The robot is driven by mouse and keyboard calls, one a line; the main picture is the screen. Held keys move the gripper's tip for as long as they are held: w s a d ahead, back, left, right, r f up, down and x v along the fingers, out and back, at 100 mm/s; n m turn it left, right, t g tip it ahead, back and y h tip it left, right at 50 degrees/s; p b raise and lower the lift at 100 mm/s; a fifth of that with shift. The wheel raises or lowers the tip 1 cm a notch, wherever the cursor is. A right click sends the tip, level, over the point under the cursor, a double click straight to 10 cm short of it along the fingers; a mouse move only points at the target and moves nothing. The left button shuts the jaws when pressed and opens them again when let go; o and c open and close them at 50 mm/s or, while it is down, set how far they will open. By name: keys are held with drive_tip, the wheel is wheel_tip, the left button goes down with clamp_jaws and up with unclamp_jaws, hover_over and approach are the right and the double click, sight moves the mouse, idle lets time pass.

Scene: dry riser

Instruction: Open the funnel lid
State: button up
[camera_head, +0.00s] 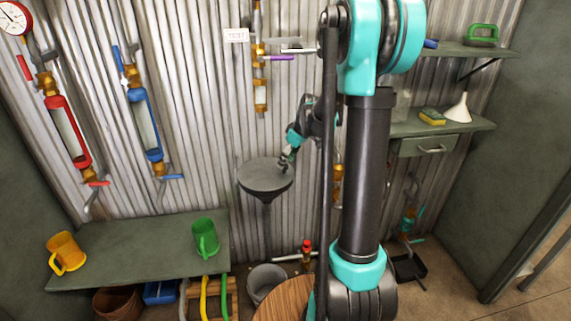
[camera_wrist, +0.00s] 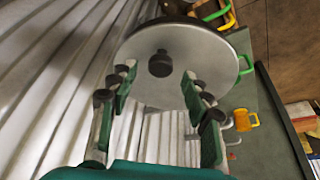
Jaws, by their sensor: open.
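The funnel lid (camera_head: 262,178) is a dark, flat round disc lying on top of the wall-side funnel (camera_head: 267,215) in the head view. In the wrist view the lid (camera_wrist: 205,55) looks pale grey, with a short black round knob (camera_wrist: 160,63) at its middle. My gripper (camera_head: 286,163) is just above the lid toward its right side in the head view. In the wrist view my gripper (camera_wrist: 159,80) is open, with one finger on each side of the knob's line. The fingers look apart from the knob; their exact height above the lid is unclear.
A green bench (camera_head: 140,245) at lower left holds a yellow mug (camera_head: 67,252) and a green mug (camera_head: 206,239). A grey bucket (camera_head: 266,282) stands below the funnel. Pipes with valves line the corrugated wall. Shelves at right hold a white funnel (camera_head: 458,108) and a sponge (camera_head: 432,117).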

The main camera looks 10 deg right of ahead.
drive_tip(key=shift+x, duration=1.15)
drive_tip(key=shift+c, duration=0.4)
clamp_jaws()
